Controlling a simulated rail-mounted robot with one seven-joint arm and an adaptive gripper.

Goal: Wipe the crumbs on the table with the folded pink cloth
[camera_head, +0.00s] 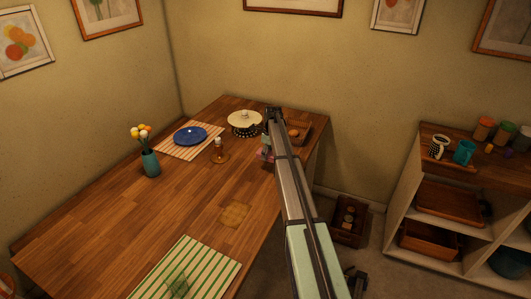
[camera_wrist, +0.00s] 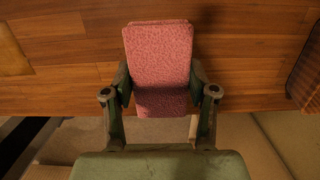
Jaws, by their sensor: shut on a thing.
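The folded pink cloth (camera_wrist: 159,55) is between the two fingers of my gripper (camera_wrist: 160,82), which is shut on it. In the wrist view the cloth reaches out past the fingertips over the wooden table (camera_wrist: 70,50). In the head view a little of the cloth (camera_head: 264,155) shows beside my arm, at the table's right side; my arm hides most of the gripper. A flat tan patch (camera_head: 235,213) lies on the table nearer the front, left of my arm. It also shows at the left edge of the wrist view (camera_wrist: 12,55). I cannot make out single crumbs.
A small brown holder (camera_head: 219,152), a lidded pot (camera_head: 244,122) and a tray (camera_head: 303,128) stand near the cloth. A blue plate (camera_head: 190,136) on a striped mat and a flower vase (camera_head: 150,163) are farther left. A green-striped mat (camera_head: 205,262) lies in front.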

